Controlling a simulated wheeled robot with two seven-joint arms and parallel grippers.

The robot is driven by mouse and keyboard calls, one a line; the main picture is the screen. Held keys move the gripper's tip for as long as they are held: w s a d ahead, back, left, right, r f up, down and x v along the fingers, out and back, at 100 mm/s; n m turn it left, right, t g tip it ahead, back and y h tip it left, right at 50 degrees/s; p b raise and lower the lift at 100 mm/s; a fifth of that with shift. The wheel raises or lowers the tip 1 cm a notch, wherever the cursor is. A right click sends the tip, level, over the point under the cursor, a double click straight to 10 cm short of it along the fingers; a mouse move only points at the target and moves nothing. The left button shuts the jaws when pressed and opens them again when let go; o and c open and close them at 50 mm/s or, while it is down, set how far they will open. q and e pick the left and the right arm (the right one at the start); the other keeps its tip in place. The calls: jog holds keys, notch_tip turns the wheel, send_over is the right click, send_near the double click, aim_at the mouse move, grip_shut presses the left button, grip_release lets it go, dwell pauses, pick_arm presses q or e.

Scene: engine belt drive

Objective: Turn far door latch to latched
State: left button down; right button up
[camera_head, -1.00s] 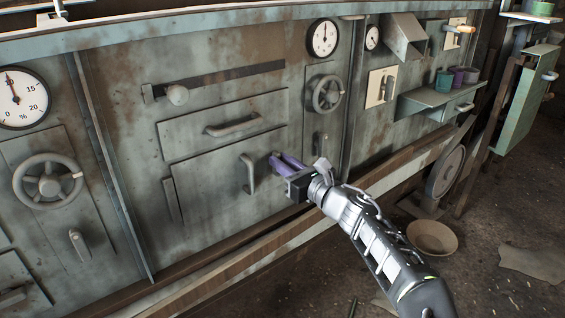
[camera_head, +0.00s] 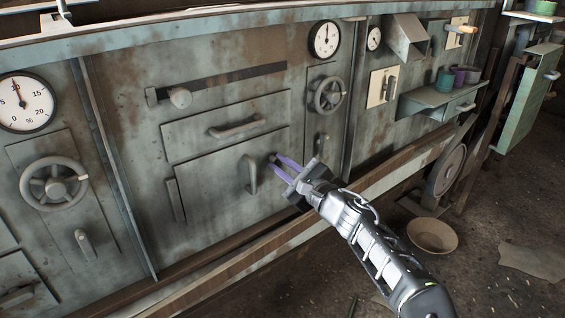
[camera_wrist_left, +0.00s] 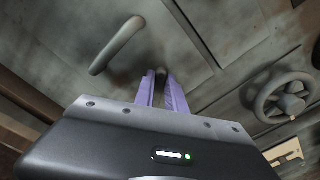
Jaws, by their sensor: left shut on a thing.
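The far door latch is a small dark stub (camera_wrist_left: 161,74) seen between the purple fingers in the left wrist view. In the head view only its dark end (camera_head: 273,156) shows at the fingertips, by the right edge of the lower door panel (camera_head: 215,182). My left gripper (camera_head: 278,163) is shut on the latch; its purple fingers lie on either side of it. Most of the latch is hidden, so its exact angle cannot be told. The door's upright grey handle (camera_head: 250,175) is just left of the fingers, apart from them. My right gripper is out of view.
A drawer panel with a handle (camera_head: 237,128) is above the door. A handwheel (camera_head: 330,95) and a small lever (camera_head: 322,145) are to the right. A ledge (camera_head: 240,260) runs below the panel. A bowl (camera_head: 432,236) lies on the floor.

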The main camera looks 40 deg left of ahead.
pick_arm(q)
jog(key=n+b, duration=0.1)
jog(key=n, duration=0.2)
jog(key=f+n, duration=0.1)
jog(key=n, duration=0.3)
jog(key=n+b, duration=0.1)
jog(key=n, duration=0.2)
jog(key=shift+s+a+f+n+b, duration=0.1)
jog(key=shift+s+f+n+b, duration=0.15)
jog(key=shift+s+n+b, duration=0.1)
dwell(0.3)
jog(key=c, duration=1.4)
grip_release()
